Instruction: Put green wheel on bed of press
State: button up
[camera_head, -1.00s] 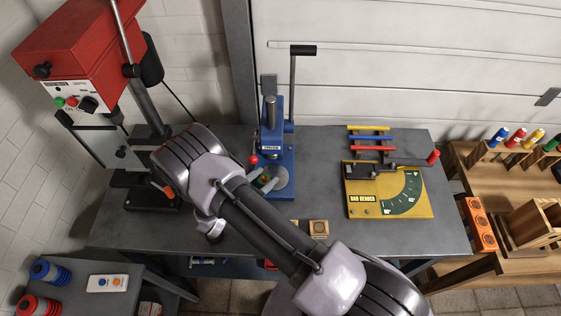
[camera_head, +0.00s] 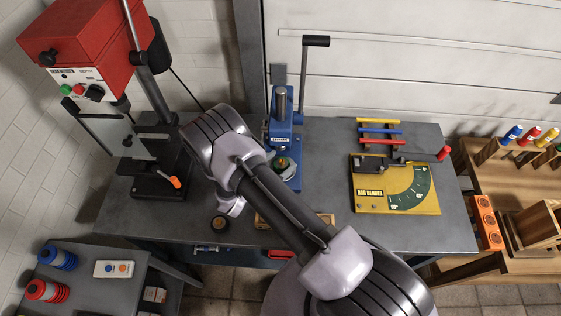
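The blue press (camera_head: 282,135) stands at the back middle of the grey workbench, with its long lever raised. A small green round thing with an orange-red centre (camera_head: 283,163), which looks like the green wheel, shows at the press's bed under its ram. It appears to sit on the bed, but the view is too small to tell whether it lies flat. My arm's wrist (camera_head: 215,140) is left of the press, and my forearm crosses in front of it. My gripper is hidden behind the arm, so its fingers do not show.
A red drill press (camera_head: 85,50) stands at the left. A yellow bar bender (camera_head: 397,190) lies on the right of the workbench (camera_head: 420,240), with coloured bars behind it. A dark round piece (camera_head: 221,223) shows near the front edge. A wooden shelf (camera_head: 480,160) stands right.

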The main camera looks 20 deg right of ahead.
jog(key=shift+d, duration=0.1)
jog(key=shift+r, duration=0.15)
jog(key=v, duration=1.2)
